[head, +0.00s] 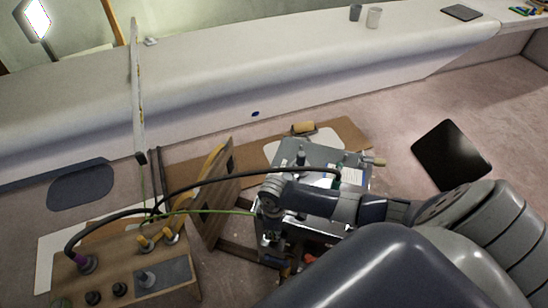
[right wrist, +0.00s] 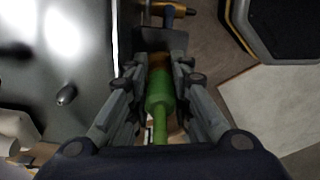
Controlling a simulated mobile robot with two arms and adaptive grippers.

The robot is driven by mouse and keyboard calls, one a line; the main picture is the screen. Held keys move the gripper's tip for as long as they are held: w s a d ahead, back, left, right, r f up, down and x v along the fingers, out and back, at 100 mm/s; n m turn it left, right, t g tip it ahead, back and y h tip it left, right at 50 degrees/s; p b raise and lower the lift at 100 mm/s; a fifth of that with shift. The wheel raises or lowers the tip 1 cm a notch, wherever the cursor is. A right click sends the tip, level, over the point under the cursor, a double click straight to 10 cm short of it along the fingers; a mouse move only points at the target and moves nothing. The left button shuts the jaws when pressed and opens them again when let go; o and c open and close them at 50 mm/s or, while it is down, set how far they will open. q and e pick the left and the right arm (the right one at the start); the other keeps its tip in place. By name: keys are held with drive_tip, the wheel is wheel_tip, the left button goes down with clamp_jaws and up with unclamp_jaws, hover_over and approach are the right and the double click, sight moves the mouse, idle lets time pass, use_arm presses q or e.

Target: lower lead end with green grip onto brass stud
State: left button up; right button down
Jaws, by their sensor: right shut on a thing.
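My right gripper (head: 272,240) is over the left front part of the metal box (head: 318,155). In the right wrist view its fingers (right wrist: 160,75) are shut on the green grip (right wrist: 160,92), with an orange-brown end beyond it, partly hidden by the fingers. The thin green lead (head: 215,211) runs left from this gripper in the head view. I cannot pick out the brass stud for certain; the gripper and arm cover part of the box. I cannot tell whether the lead end touches anything. My left gripper is not in view.
A wooden block (head: 125,262) at lower left carries several knobs and a purple-gripped end (head: 82,262) of a thick black cable (head: 200,183), which arches over to the box. An upright wooden board (head: 213,195) stands between them. A black pad (head: 450,155) lies on the floor at right.

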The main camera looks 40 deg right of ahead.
drive_tip(key=shift+f, duration=0.15)
drive_tip(key=shift+f, duration=0.5)
drive_tip(key=shift+f+b, duration=0.25)
drive_tip(key=shift+b, duration=0.05)
drive_tip(key=shift+f, duration=0.35)
idle(0.4)
drive_tip(key=c, duration=1.4)
unclamp_jaws()
drive_tip(key=shift+o, duration=0.2)
drive_tip(key=shift+w+d, duration=0.15)
drive_tip(key=shift+c, duration=0.5)
